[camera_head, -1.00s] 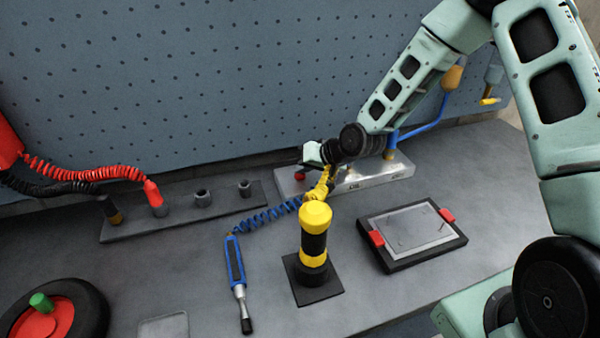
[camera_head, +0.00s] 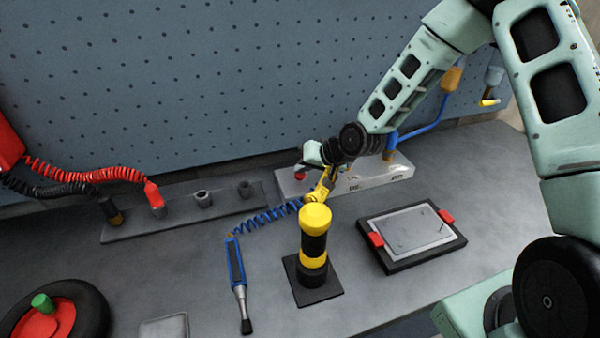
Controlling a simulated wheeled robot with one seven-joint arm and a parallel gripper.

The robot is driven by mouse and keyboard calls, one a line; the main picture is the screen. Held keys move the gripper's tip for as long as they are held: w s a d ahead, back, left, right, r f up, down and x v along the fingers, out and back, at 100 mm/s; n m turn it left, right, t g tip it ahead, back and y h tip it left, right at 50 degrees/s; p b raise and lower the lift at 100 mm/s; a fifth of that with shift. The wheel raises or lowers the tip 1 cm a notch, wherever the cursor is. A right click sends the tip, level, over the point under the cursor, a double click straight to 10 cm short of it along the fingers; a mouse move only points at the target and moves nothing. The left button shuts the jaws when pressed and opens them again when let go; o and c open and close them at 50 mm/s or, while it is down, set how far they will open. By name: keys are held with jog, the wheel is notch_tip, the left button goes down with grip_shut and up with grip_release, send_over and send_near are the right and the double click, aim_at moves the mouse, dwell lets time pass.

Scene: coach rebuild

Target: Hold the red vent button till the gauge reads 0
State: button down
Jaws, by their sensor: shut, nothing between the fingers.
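The red vent button (camera_head: 299,174) sits at the left end of the grey block (camera_head: 375,180) at the back of the bench. My gripper (camera_head: 306,164) is shut and empty, with its tip right at the button and hiding its upper part. I cannot tell for sure whether the tip touches the button or how far the button is pressed. No gauge reading can be made out. The dark markings on the block's front are too small to read.
A yellow fitting with a blue coiled hose (camera_head: 268,217) lies in front of the block. A yellow and black post (camera_head: 314,245) stands nearer. A framed plate (camera_head: 410,232) with red clips is at right, a blue tool (camera_head: 236,270) at left. The pegboard (camera_head: 200,80) rises behind.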

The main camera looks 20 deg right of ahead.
aim_at(304, 176)
jog(key=shift+r+p, duration=0.3)
jog(key=shift+r, duration=0.35)
jog(key=shift+r, duration=0.1)
jog(key=shift+r+p, duration=1.95)
jog(key=shift+r, duration=0.5)
